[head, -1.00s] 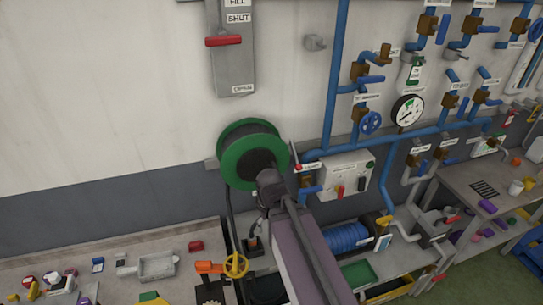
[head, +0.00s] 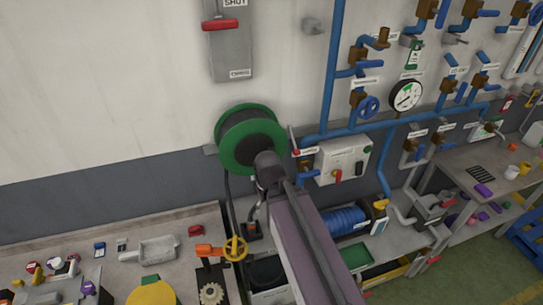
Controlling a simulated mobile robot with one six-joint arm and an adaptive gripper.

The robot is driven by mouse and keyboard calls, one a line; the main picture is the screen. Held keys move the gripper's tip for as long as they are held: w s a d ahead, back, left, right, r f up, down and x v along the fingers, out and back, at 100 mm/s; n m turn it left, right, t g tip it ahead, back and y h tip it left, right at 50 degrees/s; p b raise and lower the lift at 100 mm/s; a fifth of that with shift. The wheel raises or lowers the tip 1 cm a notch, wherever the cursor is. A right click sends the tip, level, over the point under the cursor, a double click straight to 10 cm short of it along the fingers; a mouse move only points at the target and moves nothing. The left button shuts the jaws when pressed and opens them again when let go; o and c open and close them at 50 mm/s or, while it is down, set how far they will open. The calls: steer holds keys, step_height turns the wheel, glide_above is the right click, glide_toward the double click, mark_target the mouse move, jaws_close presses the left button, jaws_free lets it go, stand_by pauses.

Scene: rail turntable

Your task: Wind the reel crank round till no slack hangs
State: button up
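The reel (head: 233,137) is mounted on the wall, with green flanges and a dark drum. A dark hose (head: 228,195) hangs from its lower left side down towards the bench. My arm reaches up from the lower right and its end covers the lower right part of the reel. The crank and my gripper are hidden behind my arm's end, so I cannot tell whether the gripper is open or shut, or whether it touches the crank.
Blue pipes (head: 329,75) with valves and a gauge (head: 406,95) run right of the reel. A grey switch box (head: 343,159) hangs just right of it. A grey panel with a red handle (head: 220,25) is above. Benches below carry a yellow handwheel (head: 235,248) and parts.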

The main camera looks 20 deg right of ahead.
step_height(320, 180, down, 24)
steer(key=b, duration=2.3)
steer(key=shift+a+f+b, duration=0.15)
steer(key=shift+f+b, duration=0.1)
steer(key=shift+b, duration=0.05)
